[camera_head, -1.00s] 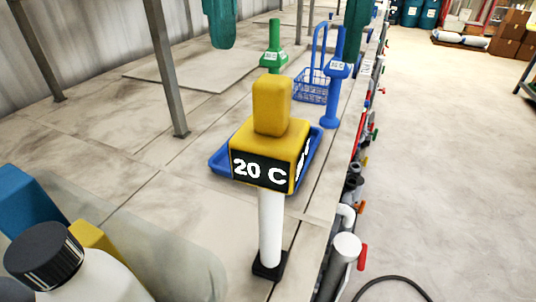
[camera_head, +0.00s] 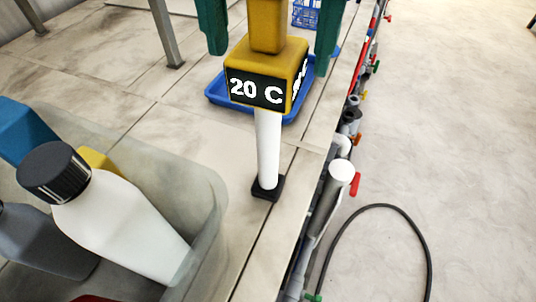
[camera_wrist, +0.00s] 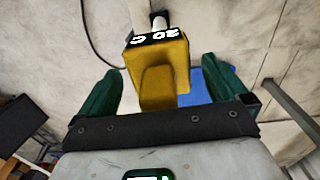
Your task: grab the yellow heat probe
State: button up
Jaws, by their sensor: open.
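The yellow heat probe (camera_head: 266,75) stands upright on the bench near its right edge, on a white stem with a black foot. Its dark display reads 20 C. It also shows in the wrist view (camera_wrist: 160,75), its yellow top knob towards the camera. My gripper (camera_head: 270,62) is open, with one green finger on each side of the probe in the head view. In the wrist view my gripper (camera_wrist: 160,92) has its green fingers spread left and right of the yellow knob, with gaps on both sides. Nothing is held.
A blue tray (camera_head: 222,92) lies behind the probe. A grey bin (camera_head: 205,215) at lower left holds a white bottle (camera_head: 122,225) and other containers. Pipes and valves (camera_head: 341,172) run along the bench edge. A black hose (camera_head: 420,235) lies on the open floor at right.

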jog(key=shift+c, duration=0.5)
jog(key=shift+r, duration=0.1)
grip_shut()
